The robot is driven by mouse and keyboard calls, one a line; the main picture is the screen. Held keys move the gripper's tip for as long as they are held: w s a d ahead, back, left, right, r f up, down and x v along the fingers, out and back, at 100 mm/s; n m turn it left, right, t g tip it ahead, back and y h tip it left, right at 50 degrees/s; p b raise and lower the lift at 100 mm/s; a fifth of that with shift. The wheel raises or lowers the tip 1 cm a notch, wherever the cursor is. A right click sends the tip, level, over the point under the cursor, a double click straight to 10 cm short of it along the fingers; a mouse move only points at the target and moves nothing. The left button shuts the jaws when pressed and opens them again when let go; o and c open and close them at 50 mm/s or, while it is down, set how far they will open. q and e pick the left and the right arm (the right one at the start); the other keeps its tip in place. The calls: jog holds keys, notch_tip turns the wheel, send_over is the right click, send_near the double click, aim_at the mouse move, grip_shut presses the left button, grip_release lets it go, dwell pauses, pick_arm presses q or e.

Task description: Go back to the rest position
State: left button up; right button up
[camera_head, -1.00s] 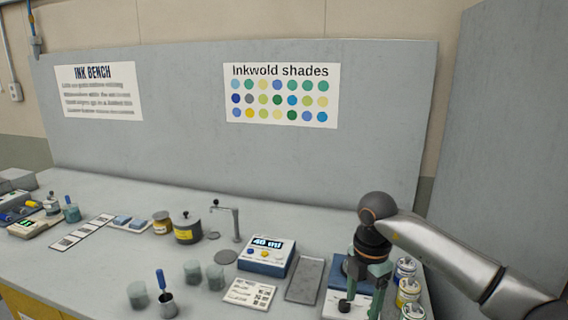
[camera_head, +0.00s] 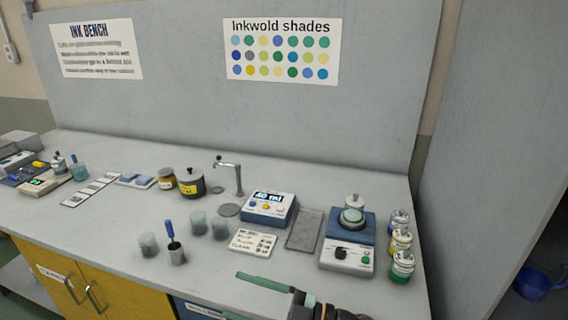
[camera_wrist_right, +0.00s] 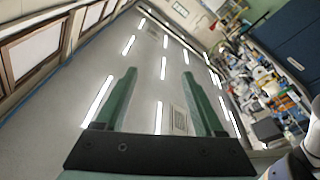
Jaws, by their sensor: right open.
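My right gripper (camera_head: 272,287) is low in the head view, at the front edge of the bench (camera_head: 120,190), apart from the things on it. In the right wrist view its two green fingers (camera_wrist_right: 160,73) are spread, with nothing between them. That view looks past them to the ceiling lights. My left gripper is not in view.
Several ink jars (camera_head: 401,242) line the right end. A dispenser box (camera_head: 270,208), grey tray (camera_head: 304,230), printed card (camera_head: 252,242), cups (camera_head: 198,223) and a blue-handled tool (camera_head: 170,232) stand near the middle. A grey panel (camera_head: 490,150) rises at right.

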jog(key=w+d+f+m+t+h, duration=0.1)
jog(key=d+f+m+t+h, duration=1)
jog(key=m, duration=0.4)
jog(key=s+d+f+m+g+h, duration=0.4)
jog(key=s+d+f+g+h, duration=0.2)
jog(key=s+d+f, duration=0.6)
jog(key=s+f+p, duration=0.1)
jog(key=s+f, duration=0.3)
jog(key=shift+s+d+m, duration=0.15)
jog(key=shift+d+m, duration=0.2)
jog(key=shift+m, duration=0.05)
jog(key=shift+c, duration=0.3)
